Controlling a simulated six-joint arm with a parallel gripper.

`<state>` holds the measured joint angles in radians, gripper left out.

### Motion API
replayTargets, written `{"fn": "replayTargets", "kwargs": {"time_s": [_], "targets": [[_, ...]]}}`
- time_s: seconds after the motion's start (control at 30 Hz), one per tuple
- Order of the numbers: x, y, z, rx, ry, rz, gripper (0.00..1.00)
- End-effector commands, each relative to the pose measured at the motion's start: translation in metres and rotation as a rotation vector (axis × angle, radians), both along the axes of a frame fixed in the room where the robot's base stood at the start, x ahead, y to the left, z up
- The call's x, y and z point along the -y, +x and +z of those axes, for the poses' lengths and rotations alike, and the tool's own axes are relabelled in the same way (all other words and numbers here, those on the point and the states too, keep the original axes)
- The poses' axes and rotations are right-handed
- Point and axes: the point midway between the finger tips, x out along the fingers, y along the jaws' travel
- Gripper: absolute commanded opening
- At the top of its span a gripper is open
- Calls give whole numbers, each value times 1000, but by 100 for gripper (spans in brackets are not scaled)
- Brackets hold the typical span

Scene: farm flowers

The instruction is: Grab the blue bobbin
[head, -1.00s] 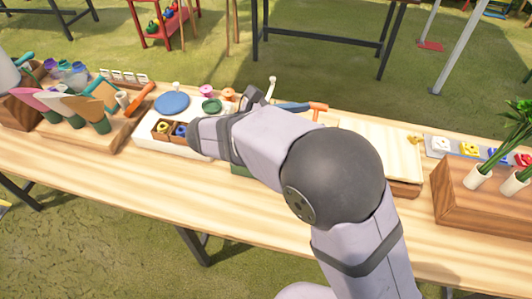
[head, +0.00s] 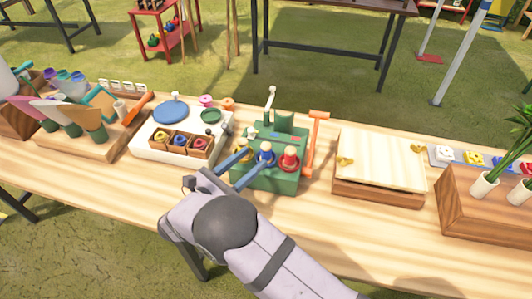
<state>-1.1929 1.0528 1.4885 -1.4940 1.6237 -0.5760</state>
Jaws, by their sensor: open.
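A blue bobbin (head: 267,149) stands upright on the front of a green block (head: 272,184), just left of a red bobbin (head: 289,157). My gripper (head: 255,158) is open, with two blue fingers pointing up and right at the block. The right fingertip appears close to the blue bobbin's lower part; I cannot tell whether they touch. Another blue round piece (head: 180,140) sits in the middle compartment of a small wooden tray (head: 179,153) to the left.
A white board (head: 150,151) carries the wooden tray, a blue disc and a green ring. An orange-handled tool (head: 314,130) stands right of the block. A pale wooden box (head: 380,160) lies further right. The table front (head: 110,181) is clear.

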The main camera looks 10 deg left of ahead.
Motion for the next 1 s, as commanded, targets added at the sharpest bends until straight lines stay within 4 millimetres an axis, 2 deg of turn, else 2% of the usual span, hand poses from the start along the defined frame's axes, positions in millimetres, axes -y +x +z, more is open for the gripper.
{"fn": "replayTargets", "kwargs": {"time_s": [0.23,0.47,0.67,1.0], "targets": [[1,2,-6,1,2,-1,44],[9,17,-5,0,1,-2,44],[10,21,-6,0,1,0,44],[28,55,-7,0,1,-3,44]]}}
